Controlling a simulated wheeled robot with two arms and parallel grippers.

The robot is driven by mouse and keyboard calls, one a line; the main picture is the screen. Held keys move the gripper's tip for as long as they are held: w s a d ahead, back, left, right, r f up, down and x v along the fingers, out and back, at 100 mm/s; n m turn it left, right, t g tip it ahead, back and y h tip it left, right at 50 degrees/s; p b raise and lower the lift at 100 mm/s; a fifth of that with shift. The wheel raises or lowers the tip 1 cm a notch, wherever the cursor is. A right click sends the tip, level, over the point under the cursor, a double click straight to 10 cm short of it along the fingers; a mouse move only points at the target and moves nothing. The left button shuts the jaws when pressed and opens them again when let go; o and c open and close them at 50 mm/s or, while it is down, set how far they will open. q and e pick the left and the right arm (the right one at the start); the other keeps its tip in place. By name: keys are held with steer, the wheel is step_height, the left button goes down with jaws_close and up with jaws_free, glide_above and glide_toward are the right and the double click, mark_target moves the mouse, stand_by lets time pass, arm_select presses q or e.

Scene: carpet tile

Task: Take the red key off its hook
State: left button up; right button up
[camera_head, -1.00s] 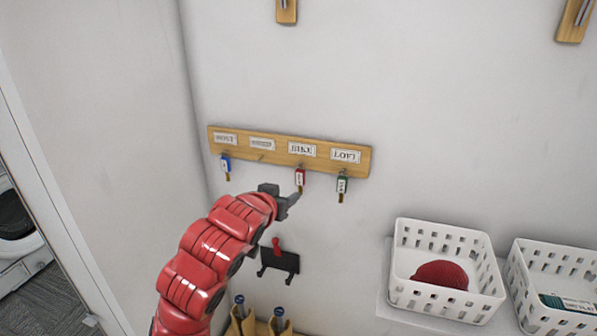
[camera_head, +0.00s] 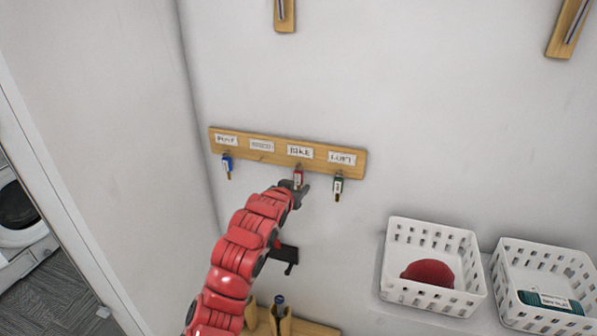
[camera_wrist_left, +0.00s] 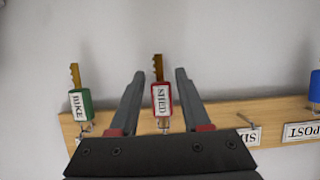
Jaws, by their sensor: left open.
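The red key (camera_head: 298,178) hangs from a hook on the wooden key board (camera_head: 230,149), between an empty hook and the green key (camera_head: 338,187). My left gripper (camera_head: 299,188) is at the red key, with its arm rising from below. In the left wrist view, which shows the board upside down, the red key (camera_wrist_left: 162,105) lies between the two spread fingers of the left gripper (camera_wrist_left: 160,76), with gaps on both sides. The green key (camera_wrist_left: 79,103) is outside the fingers. My right gripper is not in view.
The blue key (camera_head: 227,164) hangs at the board's left end. Two white baskets (camera_head: 400,290) (camera_head: 510,313) stand at lower right. The wall above the board is mostly bare.

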arm_select(q)
steer(key=shift+p+x, duration=0.35)
steer(key=shift+x, duration=0.65)
jaws_close()
